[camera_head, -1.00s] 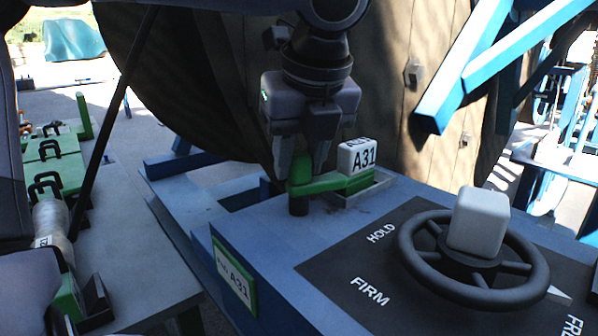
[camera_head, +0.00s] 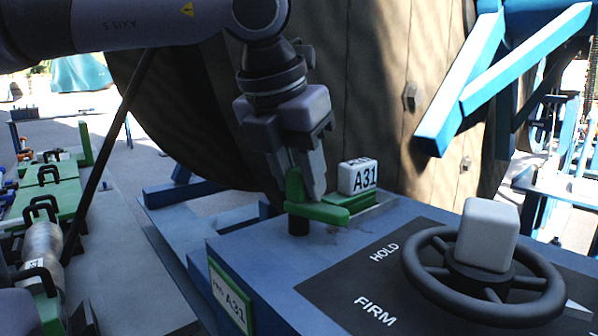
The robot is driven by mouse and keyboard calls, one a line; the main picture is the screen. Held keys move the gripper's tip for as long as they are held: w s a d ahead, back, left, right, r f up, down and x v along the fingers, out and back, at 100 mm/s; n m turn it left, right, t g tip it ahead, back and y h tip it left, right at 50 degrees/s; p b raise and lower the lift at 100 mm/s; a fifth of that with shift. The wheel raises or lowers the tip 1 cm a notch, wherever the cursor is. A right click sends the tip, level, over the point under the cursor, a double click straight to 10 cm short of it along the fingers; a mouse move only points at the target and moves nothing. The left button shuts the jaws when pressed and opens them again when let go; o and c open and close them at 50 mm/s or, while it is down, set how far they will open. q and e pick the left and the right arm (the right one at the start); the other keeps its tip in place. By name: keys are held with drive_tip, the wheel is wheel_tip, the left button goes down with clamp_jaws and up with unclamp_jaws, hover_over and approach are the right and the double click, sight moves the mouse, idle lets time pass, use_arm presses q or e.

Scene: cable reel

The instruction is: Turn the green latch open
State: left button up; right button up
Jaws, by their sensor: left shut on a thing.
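The green latch (camera_head: 318,213) is a flat bar with an upright green tab (camera_head: 294,186) at its left end, on a dark post on the blue housing. Its bar points right and slightly toward the camera, in front of the white block marked A31 (camera_head: 358,177). That block stands in a shallow holder, with green showing at its base. My left gripper (camera_head: 306,185) comes down from above and is shut on the latch's tab. Its fingers hide part of the tab. My right gripper is not in view.
A black handwheel (camera_head: 425,287) with a white knob block (camera_head: 487,235) stands at the right, on a dark panel marked HOLD and FIRM. The large reel (camera_head: 370,110) rises behind. A blue beam (camera_head: 480,75) hangs at upper right. A grey bench (camera_head: 125,265) with green cases is at left.

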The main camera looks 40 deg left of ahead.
use_arm(q)
drive_tip(key=shift+m+h+p, duration=0.4)
drive_tip(key=shift+m+h, duration=0.2)
drive_tip(key=shift+m, duration=1)
drive_tip(key=o, duration=1)
drive_tip(key=shift+c, duration=0.2)
drive_tip(key=p+v, duration=0.1)
drive_tip(key=v, duration=0.6)
drive_tip(key=shift+r, duration=0.1)
